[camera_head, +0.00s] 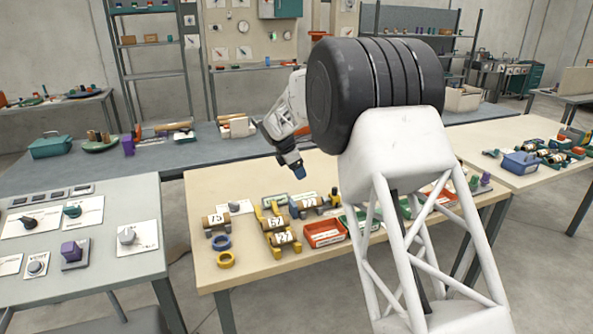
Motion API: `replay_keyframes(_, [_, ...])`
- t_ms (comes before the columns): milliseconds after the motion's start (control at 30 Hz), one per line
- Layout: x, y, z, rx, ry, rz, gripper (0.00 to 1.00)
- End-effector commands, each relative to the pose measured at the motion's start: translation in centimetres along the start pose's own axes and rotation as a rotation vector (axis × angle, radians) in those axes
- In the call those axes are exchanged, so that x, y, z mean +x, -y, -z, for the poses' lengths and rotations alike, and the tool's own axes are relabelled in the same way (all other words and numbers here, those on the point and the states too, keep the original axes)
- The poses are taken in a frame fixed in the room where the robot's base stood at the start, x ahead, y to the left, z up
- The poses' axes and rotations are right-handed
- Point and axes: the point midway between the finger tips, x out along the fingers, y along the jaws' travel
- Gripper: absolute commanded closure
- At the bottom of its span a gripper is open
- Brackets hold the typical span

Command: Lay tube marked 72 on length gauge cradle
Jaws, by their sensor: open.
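Several brown tubes with white number labels lie on the wooden table. One tube (308,203) lies in a dark holder right of centre; its number is small and looks like 72, but I cannot be sure. Two tubes (275,222) rest on a yellow stand (270,243), with labels that look like 67 and 27. Another tube (215,220), seemingly 75 or 15, sits in a grey holder at the left. I cannot tell which holder is the length gauge cradle. My gripper (298,174) is open and empty, pointing down above the back part of the table.
A blue ring (221,242) and a yellow ring (226,260) lie at the front left. A red tray (324,232) is right of the yellow stand. My arm hides part of the table's right side. A grey panel table (100,265) with knobs stands at the left.

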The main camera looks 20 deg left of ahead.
Motion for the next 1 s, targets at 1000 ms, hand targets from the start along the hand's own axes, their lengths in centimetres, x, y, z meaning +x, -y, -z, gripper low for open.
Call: replay_keyframes(1000, [-3.3,8.1,-7.2,0.249,-0.039,0.008,0.33])
